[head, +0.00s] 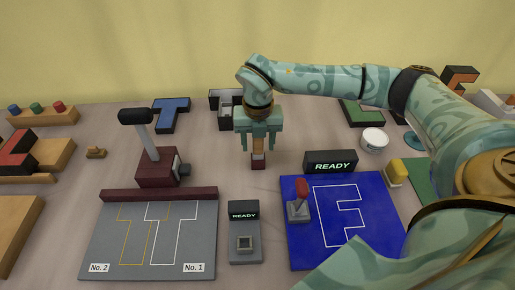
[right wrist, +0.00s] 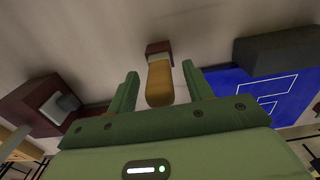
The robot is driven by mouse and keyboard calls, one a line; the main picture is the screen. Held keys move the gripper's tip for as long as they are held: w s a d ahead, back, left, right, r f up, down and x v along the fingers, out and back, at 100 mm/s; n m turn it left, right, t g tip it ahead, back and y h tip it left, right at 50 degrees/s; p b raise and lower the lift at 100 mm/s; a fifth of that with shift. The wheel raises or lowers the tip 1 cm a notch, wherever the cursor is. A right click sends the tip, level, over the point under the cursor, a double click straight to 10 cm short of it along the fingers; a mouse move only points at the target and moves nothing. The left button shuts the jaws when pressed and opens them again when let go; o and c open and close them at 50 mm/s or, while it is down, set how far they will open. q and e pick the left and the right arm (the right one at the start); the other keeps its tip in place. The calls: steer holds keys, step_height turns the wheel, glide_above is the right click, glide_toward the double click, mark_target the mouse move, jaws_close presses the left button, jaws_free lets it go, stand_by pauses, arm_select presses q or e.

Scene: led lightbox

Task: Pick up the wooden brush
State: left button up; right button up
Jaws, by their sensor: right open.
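The wooden brush has a tan handle (right wrist: 160,84) and a dark red-brown end with a pale band. In the right wrist view the open fingers of my right gripper (right wrist: 160,85) are on either side of the handle, with a visible gap on both sides. My left gripper is not in view.
A blue board (head: 385,240) with a READY display (head: 330,161) is at front right. A red-brown device with a lever (head: 157,167) is at left, behind a grey board (head: 120,255). A small grey READY unit (head: 245,254) stands in front. A white tub (head: 374,140) is at right.

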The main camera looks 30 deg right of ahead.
step_height(320, 180, down, 2)
steer(key=shift+f, duration=0.25)
steer(key=shift+r, duration=0.1)
steer(key=c, duration=1.1)
